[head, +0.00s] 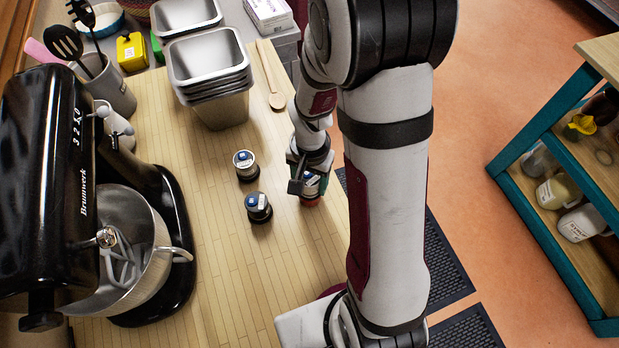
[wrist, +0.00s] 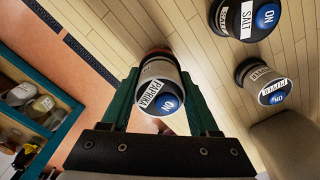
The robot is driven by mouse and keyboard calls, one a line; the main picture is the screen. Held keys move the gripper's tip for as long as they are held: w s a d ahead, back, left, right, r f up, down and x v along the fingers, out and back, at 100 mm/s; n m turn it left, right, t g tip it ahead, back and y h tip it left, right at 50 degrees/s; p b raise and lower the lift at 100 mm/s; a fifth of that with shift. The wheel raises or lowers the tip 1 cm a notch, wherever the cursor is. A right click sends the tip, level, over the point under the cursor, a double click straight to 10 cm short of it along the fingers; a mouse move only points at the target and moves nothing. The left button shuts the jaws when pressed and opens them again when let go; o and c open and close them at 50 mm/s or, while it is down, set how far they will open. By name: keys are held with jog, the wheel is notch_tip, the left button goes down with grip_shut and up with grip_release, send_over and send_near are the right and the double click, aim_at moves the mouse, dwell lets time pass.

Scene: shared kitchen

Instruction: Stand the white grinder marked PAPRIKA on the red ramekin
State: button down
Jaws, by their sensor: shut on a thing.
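The white grinder marked PAPRIKA (wrist: 155,88) has a blue disc marked ON at its near end. It stands between the two green fingers of my gripper (wrist: 159,80), which is shut on it. In the head view, my gripper (head: 307,181) holds the grinder (head: 312,183) near the counter's right edge. The red ramekin (head: 312,201) shows as a small red patch right below the grinder. In the wrist view, only a thin red rim (wrist: 152,52) shows past the grinder's far end. Most of the ramekin is hidden, and I cannot tell whether the two touch.
Two other grinders stand left of my gripper: a pale one (head: 245,165) and a black one (head: 258,208); the black one reads SALT in the wrist view (wrist: 240,18).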

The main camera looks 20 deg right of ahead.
aim_at(310, 176)
jog(key=shift+f, duration=0.35)
jog(key=shift+c, duration=2.1)
grip_release()
notch_tip(310, 176, up, 10)
jog(key=shift+f, duration=0.1)
jog(key=shift+r, duration=0.6)
jog(key=shift+s, duration=0.1)
